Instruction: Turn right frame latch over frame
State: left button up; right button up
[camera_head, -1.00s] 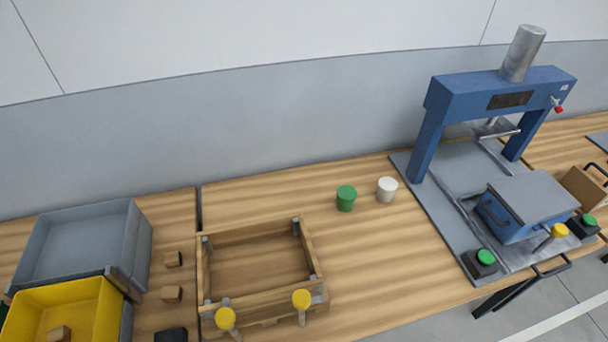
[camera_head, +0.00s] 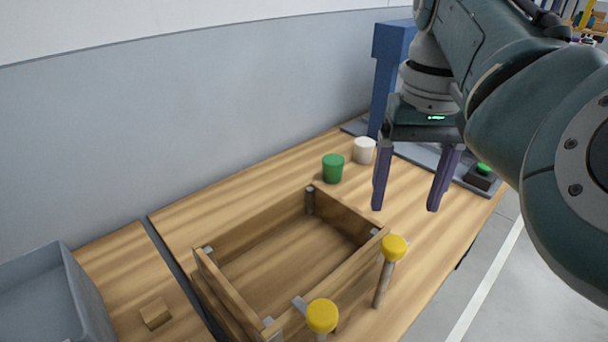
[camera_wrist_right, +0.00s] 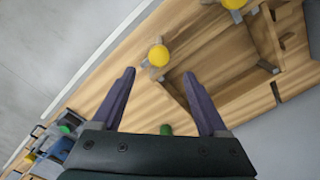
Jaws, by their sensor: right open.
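The wooden frame (camera_head: 262,223) lies on the table, with grey metal pieces at its corners. The right frame latch has a yellow knob (camera_head: 395,247) on a grey stem, beside the frame's near right corner. The left latch's yellow knob (camera_head: 322,315) stands further left along the same side. My right gripper (camera_head: 405,209) is open and empty, pointing down above the table beyond the right knob and apart from it. In the right wrist view the right knob (camera_wrist_right: 158,55) shows between and beyond the fingertips. Which way its latch bar points is unclear. My left gripper is out of view.
A green cup (camera_head: 333,168) and a white cup (camera_head: 364,150) stand behind the frame. A blue press (camera_head: 387,75) is partly hidden behind my right arm. A grey bin (camera_head: 45,300) and a wooden block (camera_head: 155,313) are at the left.

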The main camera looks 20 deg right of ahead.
aim_at(395, 243)
notch_tip(395, 243, down, 8)
jog(key=shift+d+f+b, duration=0.1)
jog(key=shift+b, duration=0.6)
jog(key=shift+c, duration=0.4)
grip_shut()
